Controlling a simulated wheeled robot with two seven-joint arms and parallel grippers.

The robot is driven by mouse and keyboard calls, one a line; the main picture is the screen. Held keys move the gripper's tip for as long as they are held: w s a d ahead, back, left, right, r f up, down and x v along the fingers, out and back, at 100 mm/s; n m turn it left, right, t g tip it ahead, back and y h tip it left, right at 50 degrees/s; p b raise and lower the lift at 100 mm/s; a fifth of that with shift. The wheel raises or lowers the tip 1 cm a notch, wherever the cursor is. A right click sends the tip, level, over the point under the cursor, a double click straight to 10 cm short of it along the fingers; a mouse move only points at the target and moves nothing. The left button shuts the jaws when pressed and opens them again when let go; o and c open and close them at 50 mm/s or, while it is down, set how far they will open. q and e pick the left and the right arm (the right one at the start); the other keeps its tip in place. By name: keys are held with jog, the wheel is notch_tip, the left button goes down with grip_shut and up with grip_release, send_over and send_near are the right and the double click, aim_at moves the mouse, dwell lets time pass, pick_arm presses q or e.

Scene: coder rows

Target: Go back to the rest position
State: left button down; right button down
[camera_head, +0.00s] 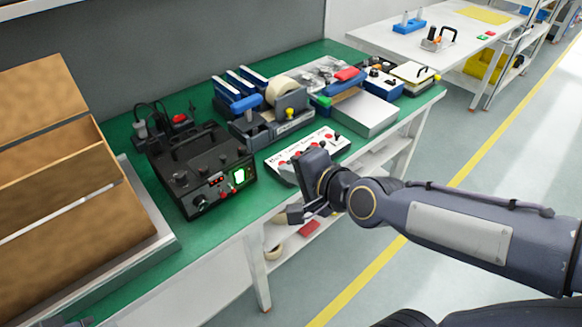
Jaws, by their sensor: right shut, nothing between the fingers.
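My right arm comes in from the right, and its gripper (298,213) is at the front edge of the green-topped bench (222,222). The gripper is shut and empty. It is in front of a white control panel with red and black knobs (306,148) and hides part of that panel's near side. Whether it touches the bench cannot be told. A small dark part at the bottom left edge may be the tip of my left gripper (76,322); its fingers cannot be made out.
A black device with a lit green display (200,168) stands left of my right gripper. Tape dispensers (280,105) and blue-handled tools stand at the back. Open floor (400,290) with a yellow line lies right of the bench.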

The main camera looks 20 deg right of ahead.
jog(key=shift+s+d, duration=0.1)
jog(key=shift+s, duration=0.05)
dwell(0.4)
jog(key=s+d+f+n+g, duration=0.2)
jog(key=s+f+n+g, duration=0.1)
jog(key=s+n, duration=0.35)
jog(key=s+d+f+n+g, duration=0.25)
jog(key=s+n, duration=0.25)
jog(key=s, duration=0.3)
notch_tip(320, 180, up, 14)
jog(key=s+p, duration=0.1)
jog(key=p, duration=1.2)
jog(key=shift+s+f+n+g+h+p, duration=0.15)
jog(key=shift+f+n+g+h+p, duration=0.1)
jog(key=shift+n+g+h+p, duration=0.15)
jog(key=shift+f, duration=0.1)
